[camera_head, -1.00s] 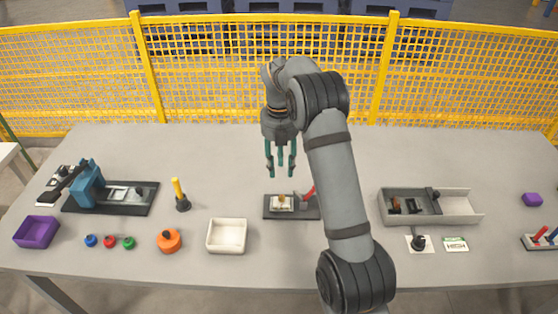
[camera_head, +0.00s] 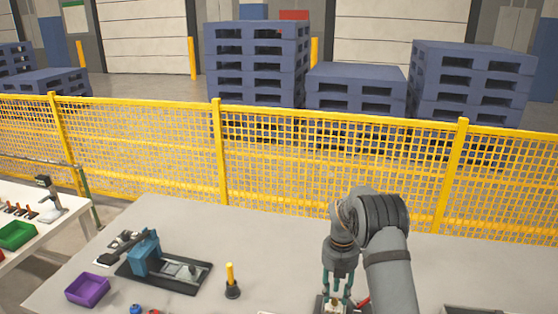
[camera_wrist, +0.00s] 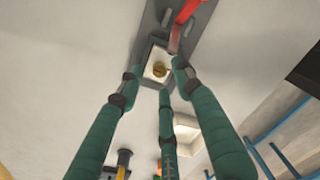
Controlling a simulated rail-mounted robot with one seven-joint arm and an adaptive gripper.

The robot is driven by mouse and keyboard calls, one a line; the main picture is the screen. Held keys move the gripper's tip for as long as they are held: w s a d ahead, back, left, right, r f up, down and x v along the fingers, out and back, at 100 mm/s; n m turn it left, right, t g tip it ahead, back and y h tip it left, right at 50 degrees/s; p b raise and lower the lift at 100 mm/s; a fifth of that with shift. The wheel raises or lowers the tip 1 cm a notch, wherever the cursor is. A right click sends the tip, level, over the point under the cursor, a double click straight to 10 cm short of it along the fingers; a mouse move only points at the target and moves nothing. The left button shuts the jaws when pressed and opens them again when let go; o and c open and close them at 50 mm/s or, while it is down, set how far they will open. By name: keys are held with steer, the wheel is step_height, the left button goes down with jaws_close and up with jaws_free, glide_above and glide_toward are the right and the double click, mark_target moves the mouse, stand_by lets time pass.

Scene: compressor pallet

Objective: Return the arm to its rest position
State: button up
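My gripper (camera_head: 338,296) hangs fingers-down at the lower right of the head view, in front of a dark fixture (camera_head: 318,304) with a red lever (camera_head: 362,303). Its green fingers are spread apart and empty. In the wrist view, my gripper (camera_wrist: 158,82) shows three separate fingers around the line of sight to a white block with a brass-coloured knob (camera_wrist: 158,70). The block sits on the grey fixture plate (camera_wrist: 188,38). The fingers appear apart from the knob, but the exact height gap cannot be told. My forearm runs down out of the head view.
A blue press-like device (camera_head: 147,254), a purple bin (camera_head: 87,290) and a yellow-handled tool (camera_head: 231,282) stand on the table left of my arm. Yellow mesh fencing (camera_head: 330,160) stands behind the table. The table's back strip (camera_head: 270,238) is clear. The table front is cut off.

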steer(key=shift+r, duration=0.4)
